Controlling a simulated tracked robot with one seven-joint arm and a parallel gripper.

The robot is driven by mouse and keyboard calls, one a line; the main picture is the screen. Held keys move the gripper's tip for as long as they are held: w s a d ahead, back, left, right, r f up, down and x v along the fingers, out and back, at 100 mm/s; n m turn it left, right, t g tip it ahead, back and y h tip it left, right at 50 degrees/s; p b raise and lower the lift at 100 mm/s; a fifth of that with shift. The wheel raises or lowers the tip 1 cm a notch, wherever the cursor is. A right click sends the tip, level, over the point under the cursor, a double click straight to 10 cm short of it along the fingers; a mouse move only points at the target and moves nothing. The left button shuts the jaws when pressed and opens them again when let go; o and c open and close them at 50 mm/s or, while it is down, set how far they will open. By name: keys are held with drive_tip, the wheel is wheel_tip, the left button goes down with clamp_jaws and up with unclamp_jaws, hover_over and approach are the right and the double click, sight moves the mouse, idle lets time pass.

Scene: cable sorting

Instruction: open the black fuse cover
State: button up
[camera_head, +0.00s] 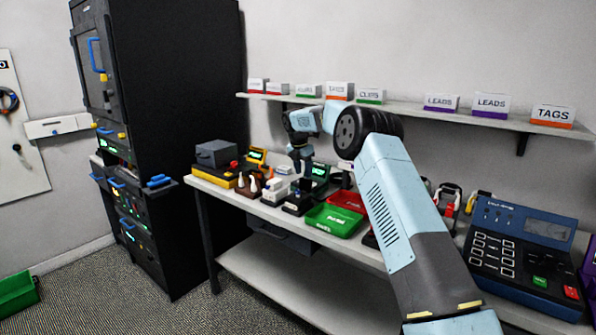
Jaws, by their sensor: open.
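My gripper (301,165) points down over the back left part of the workbench. Its jaws are open and look empty, though the fingertips are small and dark here. A low black unit (296,204) sits on the bench below my gripper. It may carry the black fuse cover, but I cannot make out the cover or whether it is open or shut. I cannot tell whether the fingertips touch anything. My arm crosses in front of the middle of the bench and hides part of it.
A green tray (333,221) and a red tray (347,200) lie right of the black unit. A dark grey box (216,153) stands left. A blue keypad console (520,250) stands right. A shelf (420,109) with labelled boxes runs above. A tall black cabinet (165,130) stands left.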

drive_tip(key=v, duration=1.3)
drive_tip(key=shift+r, duration=0.3)
drive_tip(key=shift+a, duration=0.1)
